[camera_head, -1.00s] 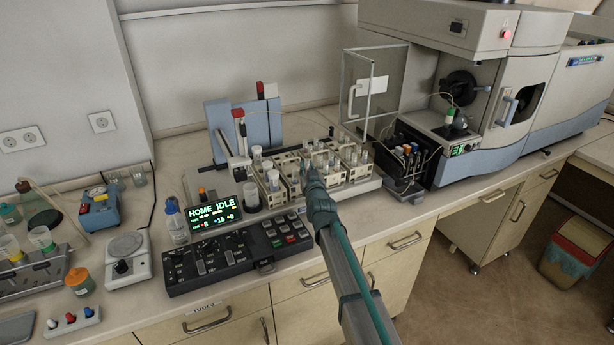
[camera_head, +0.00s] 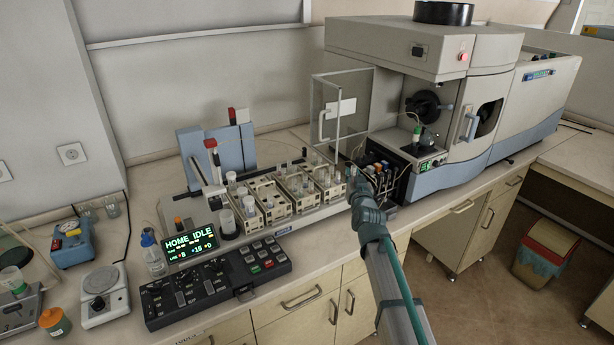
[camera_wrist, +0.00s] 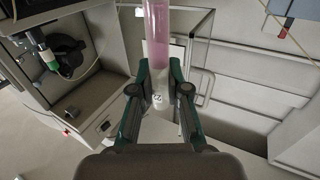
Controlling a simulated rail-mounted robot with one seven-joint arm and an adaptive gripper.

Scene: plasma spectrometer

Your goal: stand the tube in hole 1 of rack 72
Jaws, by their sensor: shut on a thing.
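My gripper (camera_wrist: 160,80) is shut on a clear tube (camera_wrist: 157,35) with pink liquid; a white label with a dark mark shows near its lower part. In the head view my gripper (camera_head: 356,178) is just right of the sampler racks, and the tube in it is too small to make out. Several cream racks stand side by side on the sampler, among them a rightmost one (camera_head: 331,198) and a leftmost one (camera_head: 243,222). Vials stand in them. Their numbers cannot be read, so I cannot tell which is rack 72 or which hole is hole 1.
A clear door panel (camera_head: 341,107) stands open behind the racks' right end. The spectrometer (camera_head: 440,50) is at the right, with a dark pump unit (camera_head: 383,165) beside my gripper. A black control panel (camera_head: 215,282) lies in front of the racks.

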